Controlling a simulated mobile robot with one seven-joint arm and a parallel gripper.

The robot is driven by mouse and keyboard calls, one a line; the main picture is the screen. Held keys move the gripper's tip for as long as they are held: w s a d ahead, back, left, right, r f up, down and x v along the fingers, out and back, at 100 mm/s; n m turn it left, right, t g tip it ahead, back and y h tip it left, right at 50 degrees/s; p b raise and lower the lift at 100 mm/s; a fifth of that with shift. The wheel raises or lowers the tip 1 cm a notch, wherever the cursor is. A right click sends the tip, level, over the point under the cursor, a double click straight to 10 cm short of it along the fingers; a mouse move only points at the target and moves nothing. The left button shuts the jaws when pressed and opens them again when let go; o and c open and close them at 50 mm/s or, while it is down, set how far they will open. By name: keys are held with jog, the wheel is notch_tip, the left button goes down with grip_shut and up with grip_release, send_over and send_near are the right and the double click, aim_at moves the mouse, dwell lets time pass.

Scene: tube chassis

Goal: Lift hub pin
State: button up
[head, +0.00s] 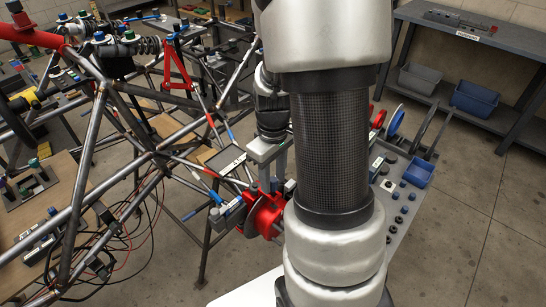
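My gripper (272,182) points down just above a red hub (264,212) with a grey disc beside it, at the end of the tube chassis (155,150). Its two fingers look a little apart, with a small blue piece (274,185) at or near their tips. I cannot tell whether the fingers touch that piece or whether it is the hub pin. My own arm covers the middle of the view and hides the right side of the hub.
A grey tray (396,222) with small dark and blue parts and a blue bin (417,173) lies to the right of my arm. A shelf bench (470,45) with bins stands at the back right. The floor at right is clear. Loose cables hang at lower left.

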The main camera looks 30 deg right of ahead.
notch_tip(320, 180, up, 17)
jog(key=p, duration=0.1)
jog(key=shift+p, duration=0.4)
jog(key=shift+f, duration=0.1)
jog(key=s+a+r+m+t+p, duration=0.4)
jog(key=s+a+r+t+p, duration=0.1)
jog(key=s+a+r, duration=0.5)
notch_tip(320, 180, up, 3)
jog(key=shift+a+t, duration=0.3)
jog(key=shift+a, duration=0.65)
jog(key=shift+d, duration=0.15)
